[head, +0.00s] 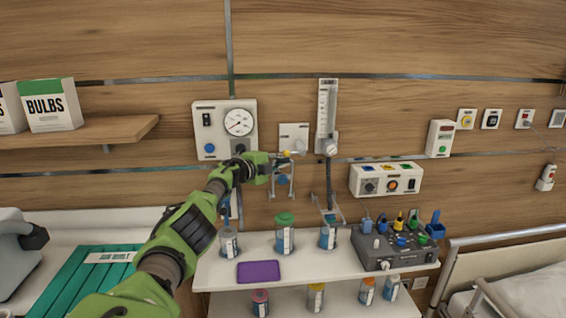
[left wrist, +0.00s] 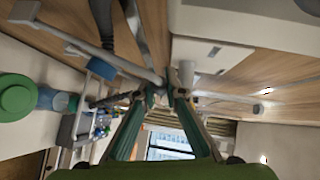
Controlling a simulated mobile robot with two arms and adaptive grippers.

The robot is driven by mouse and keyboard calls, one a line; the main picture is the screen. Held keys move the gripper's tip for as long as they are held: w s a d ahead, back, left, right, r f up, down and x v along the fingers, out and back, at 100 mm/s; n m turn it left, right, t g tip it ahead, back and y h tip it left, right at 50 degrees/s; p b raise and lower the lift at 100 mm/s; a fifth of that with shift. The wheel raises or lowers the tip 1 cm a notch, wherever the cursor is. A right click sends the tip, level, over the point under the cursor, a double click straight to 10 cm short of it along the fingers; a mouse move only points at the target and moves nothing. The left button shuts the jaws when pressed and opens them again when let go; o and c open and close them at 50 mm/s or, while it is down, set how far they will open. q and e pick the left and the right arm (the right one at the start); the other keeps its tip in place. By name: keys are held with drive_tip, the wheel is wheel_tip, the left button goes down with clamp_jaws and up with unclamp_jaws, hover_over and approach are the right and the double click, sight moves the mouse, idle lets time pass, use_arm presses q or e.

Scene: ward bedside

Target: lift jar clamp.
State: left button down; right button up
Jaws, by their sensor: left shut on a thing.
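The jar clamp (head: 283,184), a grey metal bracket with two prongs and a blue part, hangs below a small white wall plate above the green-lidded jar (head: 285,232). My left gripper (head: 275,164) reaches it from the left and is shut at its top, beside a small yellow-orange knob (head: 287,154). In the left wrist view, the fingertips (left wrist: 169,92) meet at a pale grey post (left wrist: 187,73); the exact grip is partly hidden. The green-lidded jar stands upright on the shelf, apart from the clamp. My right gripper is out of view.
Another jar (head: 228,242) stands at left, beneath my arm. A purple tray (head: 258,271) lies at the front of the shelf (head: 315,268). A grey device (head: 395,250) fills the right end.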

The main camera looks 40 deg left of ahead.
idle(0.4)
use_arm(q)
drive_tip(key=c, duration=2.1)
unclamp_jaws()
drive_tip(key=shift+a, duration=0.1)
drive_tip(key=shift+s, duration=0.15)
drive_tip(key=shift+s+a, duration=0.15)
drive_tip(key=shift+s, duration=0.5)
drive_tip(key=shift+s+d+r, duration=0.2)
drive_tip(key=shift+s+d, duration=0.15)
drive_tip(key=shift+s, duration=0.35)
drive_tip(key=shift+s+d+r, duration=0.1)
drive_tip(key=shift+s+r, duration=0.15)
drive_tip(key=shift+s, duration=1.2)
drive_tip(key=shift+s+d+r, duration=0.1)
drive_tip(key=shift+s+r, duration=0.15)
drive_tip(key=shift+s, duration=1.2)
drive_tip(key=shift+s+d+r, duration=0.1)
drive_tip(key=shift+s+r, duration=0.15)
drive_tip(key=shift+s, duration=1.2)
